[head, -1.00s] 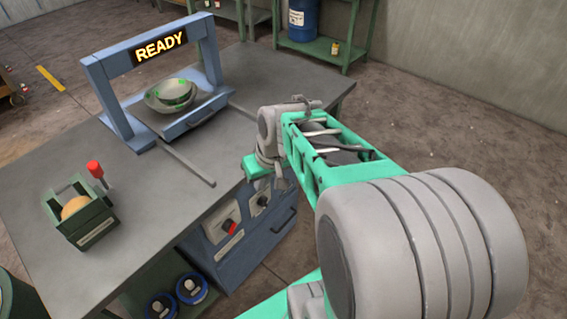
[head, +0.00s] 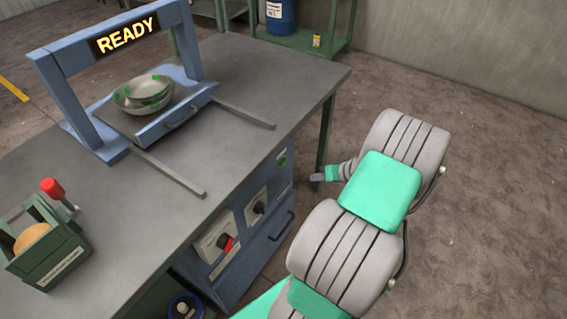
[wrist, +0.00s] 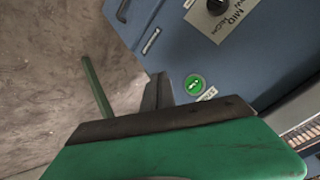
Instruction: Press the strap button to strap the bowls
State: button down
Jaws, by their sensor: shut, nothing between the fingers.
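The green round button (head: 283,160) is on the front panel of the blue cabinet, near its right end. It also shows in the wrist view as a lit green button (wrist: 195,84) with a white symbol and a label partly hidden by my gripper. My gripper (head: 316,178) is shut and empty, just right of the button in the head view, its fingers pointing at the cabinet. In the wrist view its fingertips (wrist: 160,88) are just left of the button; contact cannot be told. Stacked grey bowls with green patches (head: 145,92) sit on the tray under the blue frame.
The blue strap frame (head: 55,85) has a display reading READY (head: 126,36). The panel (head: 215,240) also bears a red-tipped switch and a black knob (head: 258,207). A green box (head: 45,255) stands at the table's left. Floor right of the table is open.

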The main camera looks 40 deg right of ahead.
jog(key=w+a, duration=0.3)
jog(key=w, duration=0.5)
jog(key=shift+w+b, duration=0.15)
jog(key=shift+b, duration=0.2)
dwell(1.7)
jog(key=shift+w+a, duration=0.1)
jog(key=shift+w, duration=0.25)
jog(key=shift+w+a, duration=0.15)
jog(key=shift+w, duration=0.3)
dwell(0.5)
jog(key=shift+s, duration=0.1)
jog(key=shift+s+d, duration=0.25)
jog(key=shift+s, duration=0.45)
jog(key=s, duration=0.1)
jog(key=s+d, duration=0.1)
jog(key=s, duration=0.2)
jog(key=shift+s+d, duration=0.35)
